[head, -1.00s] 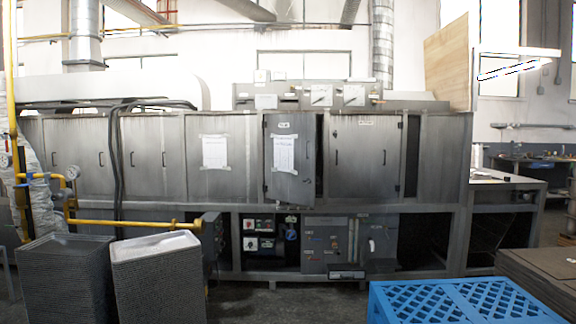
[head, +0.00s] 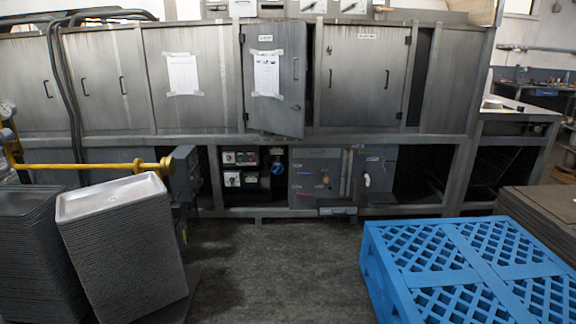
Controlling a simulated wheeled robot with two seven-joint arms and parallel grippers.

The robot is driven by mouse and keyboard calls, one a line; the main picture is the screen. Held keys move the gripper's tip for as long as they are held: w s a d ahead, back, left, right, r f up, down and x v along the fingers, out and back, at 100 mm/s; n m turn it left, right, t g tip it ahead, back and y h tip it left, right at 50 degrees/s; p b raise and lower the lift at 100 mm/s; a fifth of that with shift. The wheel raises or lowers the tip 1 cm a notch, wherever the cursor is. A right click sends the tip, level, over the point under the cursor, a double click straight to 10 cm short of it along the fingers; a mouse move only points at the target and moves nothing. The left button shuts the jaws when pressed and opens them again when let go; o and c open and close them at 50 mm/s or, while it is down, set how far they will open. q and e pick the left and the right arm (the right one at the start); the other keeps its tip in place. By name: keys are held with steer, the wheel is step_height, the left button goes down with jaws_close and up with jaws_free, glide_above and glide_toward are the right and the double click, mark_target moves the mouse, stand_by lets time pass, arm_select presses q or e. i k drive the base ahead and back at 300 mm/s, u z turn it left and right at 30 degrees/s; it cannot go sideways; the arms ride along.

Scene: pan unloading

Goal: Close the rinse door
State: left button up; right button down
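The rinse door (head: 275,98) is most likely the grey metal door in the middle of the long washing machine (head: 330,143), with a paper sheet (head: 266,74) taped on it. It stands partly open. Its free right edge swings out toward me, and a dark gap shows to its right. A small handle (head: 295,68) is near that free edge. A label above the paper is too small to read. Neither of my grippers is in the head view.
Stacks of grey pans (head: 130,255) stand at the front left beside a yellow pipe (head: 90,167). A blue pallet (head: 455,262) lies at the front right, with dark stacked sheets (head: 545,215) beside it. The floor (head: 275,270) between them is clear.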

mark_target(275, 59)
steer(key=u, duration=0.1)
steer(key=i, duration=2.3)
steer(key=u, duration=0.25)
steer(key=i, duration=1.5)
steer(key=u, duration=0.1)
